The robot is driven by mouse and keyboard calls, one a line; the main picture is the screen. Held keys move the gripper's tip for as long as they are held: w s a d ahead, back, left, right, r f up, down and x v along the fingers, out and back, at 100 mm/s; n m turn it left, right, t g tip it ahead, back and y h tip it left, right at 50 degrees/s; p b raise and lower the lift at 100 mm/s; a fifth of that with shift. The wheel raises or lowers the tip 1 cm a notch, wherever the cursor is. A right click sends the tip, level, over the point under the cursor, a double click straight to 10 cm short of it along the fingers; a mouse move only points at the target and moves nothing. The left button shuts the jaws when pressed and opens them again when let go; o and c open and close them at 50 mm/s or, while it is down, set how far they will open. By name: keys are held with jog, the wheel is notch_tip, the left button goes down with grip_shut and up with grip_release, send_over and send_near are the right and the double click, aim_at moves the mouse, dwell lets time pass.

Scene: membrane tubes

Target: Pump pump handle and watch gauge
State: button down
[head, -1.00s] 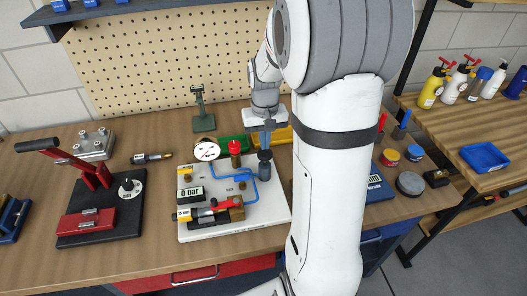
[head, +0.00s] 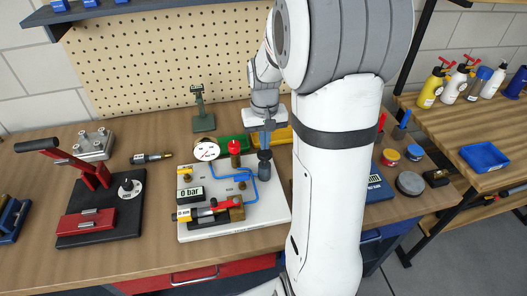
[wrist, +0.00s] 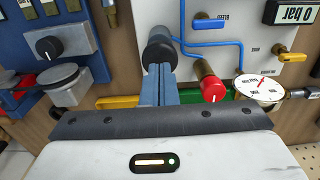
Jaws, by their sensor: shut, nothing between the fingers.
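The pump handle is a dark round knob (head: 264,155) on top of a blue-grey pump body (head: 264,169) at the back right of the white panel (head: 235,230). The knob also shows in the wrist view (wrist: 158,48). My gripper (head: 266,148) is shut and empty, pointing down at the knob. Its blue-grey fingertips (wrist: 158,70) overlap the knob's near edge in the wrist view; whether they touch it I cannot tell. The round white gauge (head: 206,150) with a red needle stands at the panel's back left and shows in the wrist view (wrist: 260,87). The display (head: 190,194) reads 0 bar.
A red knob (wrist: 213,89) stands between pump and gauge. Green (head: 233,143) and yellow trays lie behind. A red-and-black press (head: 100,205) stands left. My arm covers the right side.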

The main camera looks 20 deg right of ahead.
aim_at(265, 152)
jog(key=shift+f+b, duration=1.75)
jog(key=shift+f, duration=0.65)
jog(key=shift+r+p, duration=2.65)
jog(key=shift+r, duration=1.05)
